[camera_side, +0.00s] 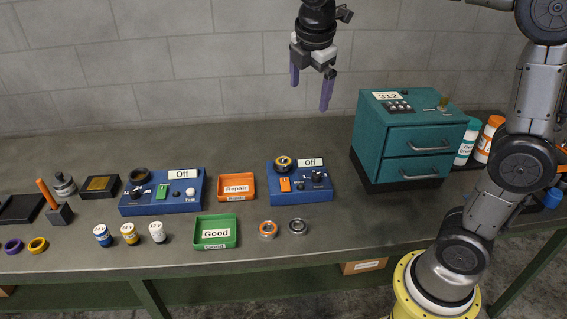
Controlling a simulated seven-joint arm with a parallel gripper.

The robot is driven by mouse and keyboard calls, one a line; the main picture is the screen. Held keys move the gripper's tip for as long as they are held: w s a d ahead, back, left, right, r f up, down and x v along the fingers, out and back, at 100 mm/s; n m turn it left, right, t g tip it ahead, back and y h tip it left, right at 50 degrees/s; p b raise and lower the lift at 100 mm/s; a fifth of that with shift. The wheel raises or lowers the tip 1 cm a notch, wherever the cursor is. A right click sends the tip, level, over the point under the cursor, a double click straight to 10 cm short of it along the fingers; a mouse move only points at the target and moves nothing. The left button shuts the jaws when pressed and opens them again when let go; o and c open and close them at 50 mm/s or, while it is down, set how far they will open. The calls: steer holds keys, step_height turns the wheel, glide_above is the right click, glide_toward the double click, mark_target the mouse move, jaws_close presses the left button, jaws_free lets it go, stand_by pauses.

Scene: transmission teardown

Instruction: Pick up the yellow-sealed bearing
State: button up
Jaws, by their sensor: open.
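A bearing with a yellow ring and dark centre (283,163) sits on the left part of the right blue device (301,196), beside its "Off" sign; it looks like the yellow-sealed bearing. My gripper (311,86) is open and empty, its purple fingers apart, high above the back of the bench and well clear of everything on it. An orange-ringed bearing (268,230) and a plain metal bearing (298,226) lie on the bench in front of that device. A loose yellow ring (38,245) lies at the far left beside a purple ring (13,246).
An orange "Repair" tray (236,195) and a green "Good" tray (216,241) stand left of the right device. A teal drawer cabinet (409,165) stands right. The bench's back middle is clear.

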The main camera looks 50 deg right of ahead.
steer(key=w+f+n+g, duration=0.1)
steer(key=w+f+n, duration=0.1)
steer(key=w+f, duration=0.35)
steer(key=g+h, duration=0.1)
steer(key=g, duration=0.1)
glide_toward(282, 159)
steer(key=f, duration=0.1)
steer(key=d+f, duration=0.1)
steer(key=f, duration=0.1)
steer(key=shift+s+d+n, duration=0.15)
steer(key=shift+s+n, duration=0.15)
steer(key=shift+w+x, duration=0.2)
steer(key=shift+x, duration=2.65)
jaws_close()
steer(key=shift+r, duration=0.15)
